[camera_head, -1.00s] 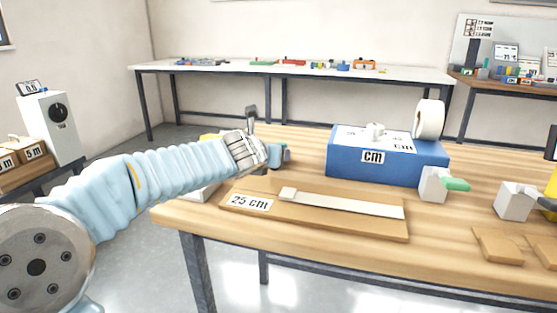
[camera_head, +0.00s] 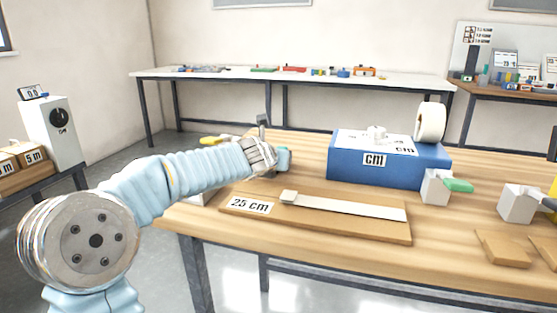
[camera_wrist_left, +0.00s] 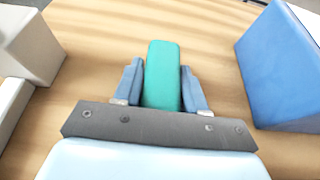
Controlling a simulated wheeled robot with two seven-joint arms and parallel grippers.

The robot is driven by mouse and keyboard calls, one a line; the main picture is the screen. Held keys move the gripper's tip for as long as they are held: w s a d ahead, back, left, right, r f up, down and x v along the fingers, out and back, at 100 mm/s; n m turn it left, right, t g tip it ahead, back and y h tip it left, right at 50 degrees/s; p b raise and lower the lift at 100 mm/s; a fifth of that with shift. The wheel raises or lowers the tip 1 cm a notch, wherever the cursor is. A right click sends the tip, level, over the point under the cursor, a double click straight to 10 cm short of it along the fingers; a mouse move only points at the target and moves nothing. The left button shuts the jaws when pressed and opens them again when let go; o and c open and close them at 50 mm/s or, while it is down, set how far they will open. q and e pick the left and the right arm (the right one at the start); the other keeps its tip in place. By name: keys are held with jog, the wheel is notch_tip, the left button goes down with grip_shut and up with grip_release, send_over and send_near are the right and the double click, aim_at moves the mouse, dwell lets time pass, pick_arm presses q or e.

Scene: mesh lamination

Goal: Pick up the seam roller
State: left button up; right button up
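My left gripper (camera_head: 280,160) is over the table's left part, left of the blue box. In the left wrist view, its two blue-grey fingers (camera_wrist_left: 162,85) stand close against both sides of a teal-green handle (camera_wrist_left: 163,75), which I take to be the seam roller. A small piece of teal (camera_head: 285,157) shows at the fingertips in the head view. The roller end is not visible, and I cannot tell whether the tool is clear of the table. My right gripper is in neither view.
A blue box (camera_head: 375,172) marked "cm" stands right of the gripper; it also fills the wrist view's right side (camera_wrist_left: 285,70). A wooden board (camera_head: 330,222) with a white strip lies in front. A yellow item (camera_head: 213,140) lies behind my arm. A pale block (camera_wrist_left: 25,40) is left in the wrist view.

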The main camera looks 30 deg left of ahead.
pick_arm(q)
jog(key=c, duration=0.4)
jog(key=shift+r, duration=0.1)
